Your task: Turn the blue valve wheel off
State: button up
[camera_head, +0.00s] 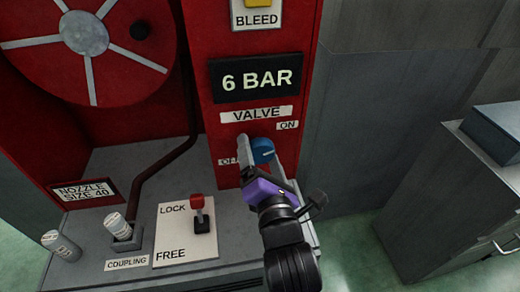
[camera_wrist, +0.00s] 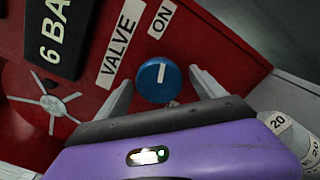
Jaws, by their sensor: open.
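The blue valve wheel (camera_head: 262,148) sits on the red panel under the VALVE label (camera_head: 256,113). In the wrist view the wheel (camera_wrist: 150,88) shows a white mark pointing toward the ON label (camera_wrist: 161,18). The OFF label (camera_head: 228,161) lies left of the wheel, partly hidden by my gripper. My gripper (camera_head: 259,158) is open in front of the wheel. In the wrist view its fingers (camera_wrist: 161,82) appear on either side of the wheel, with visible gaps. I cannot tell how deep the fingertips reach.
A dark 6 BAR display (camera_head: 256,78) is above the valve. A red-topped lever (camera_head: 198,212) stands on the LOCK/FREE plate, left of my gripper. A hose reel (camera_head: 84,35) is at upper left. Grey cabinets (camera_head: 445,190) stand at right, with open floor between.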

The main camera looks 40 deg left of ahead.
jog(key=shift+w+a, duration=0.1)
jog(key=c, duration=1.4)
jog(key=shift+o, duration=0.2)
